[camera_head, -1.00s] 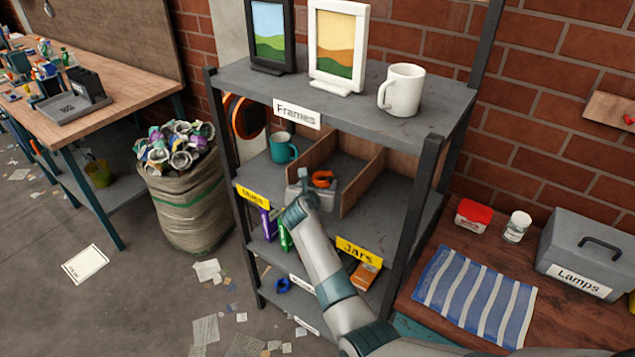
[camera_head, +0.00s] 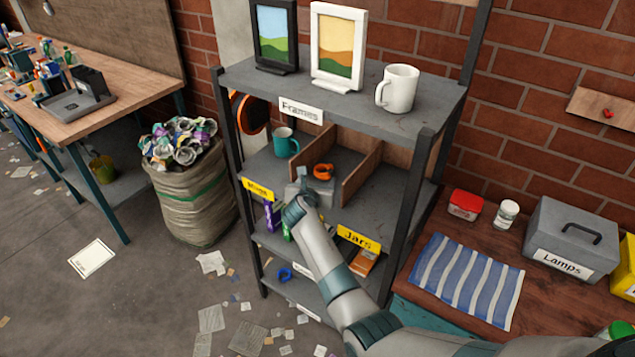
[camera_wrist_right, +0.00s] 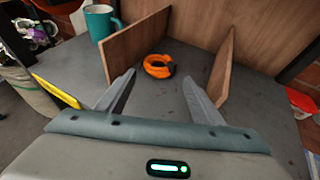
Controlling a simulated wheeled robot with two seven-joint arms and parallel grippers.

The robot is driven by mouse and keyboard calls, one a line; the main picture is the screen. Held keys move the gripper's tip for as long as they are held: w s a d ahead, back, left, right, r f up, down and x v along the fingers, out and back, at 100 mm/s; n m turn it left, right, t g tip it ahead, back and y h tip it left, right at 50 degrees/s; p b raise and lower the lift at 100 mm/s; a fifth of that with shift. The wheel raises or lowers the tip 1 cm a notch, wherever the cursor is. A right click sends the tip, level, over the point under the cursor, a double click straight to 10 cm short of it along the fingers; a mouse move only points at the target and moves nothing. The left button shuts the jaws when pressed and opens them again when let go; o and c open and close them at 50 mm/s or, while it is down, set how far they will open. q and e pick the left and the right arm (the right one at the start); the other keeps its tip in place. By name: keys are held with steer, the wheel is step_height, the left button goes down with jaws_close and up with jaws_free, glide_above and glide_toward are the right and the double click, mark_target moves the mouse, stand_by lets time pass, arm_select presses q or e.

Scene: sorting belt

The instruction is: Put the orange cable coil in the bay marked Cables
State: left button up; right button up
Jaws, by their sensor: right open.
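The orange cable coil (camera_head: 323,171) lies on the second shelf, in the middle bay between two wooden dividers. In the right wrist view the coil (camera_wrist_right: 158,67) rests flat on the grey shelf, just beyond my fingertips and apart from the dividers. My right gripper (camera_head: 311,190) is at the front of this bay. Its fingers (camera_wrist_right: 160,84) are spread apart with nothing between them. My forearm hides the shelf edge in front of the bay, so I cannot read a label there. My left gripper is out of view.
The left bay, marked Mugs, holds a teal mug (camera_head: 285,142). The right bay, by the yellow Jars label (camera_head: 358,239), looks empty. The wooden dividers (camera_head: 362,174) flank my gripper. The upper shelf (camera_head: 345,105) overhangs it. A dark post (camera_head: 411,200) stands to the right.

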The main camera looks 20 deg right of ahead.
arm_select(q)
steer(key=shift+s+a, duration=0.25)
